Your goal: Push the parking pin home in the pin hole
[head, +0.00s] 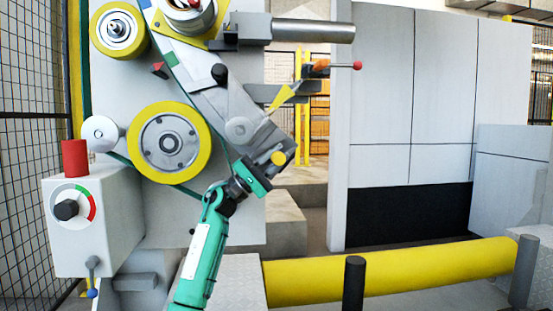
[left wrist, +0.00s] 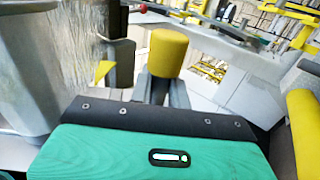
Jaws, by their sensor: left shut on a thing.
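The yellow head of the parking pin (head: 279,158) shows at the lower end of the machine's grey slanted arm (head: 238,118). My left gripper (head: 266,166) reaches up from below and is shut on it. In the left wrist view the yellow pin head (left wrist: 168,52) stands between the two grey fingers of my left gripper (left wrist: 164,84). The pin's shank and the pin hole are hidden, so I cannot tell how deep the pin sits. My right gripper is not in view.
Yellow-rimmed rollers (head: 169,143) are on the machine panel. A control box (head: 92,222) with a dial and a red cylinder stands at the left. A grey bar (head: 312,32) and a red-knobbed lever (head: 336,66) jut out right. A yellow rail (head: 390,272) runs along the lower right.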

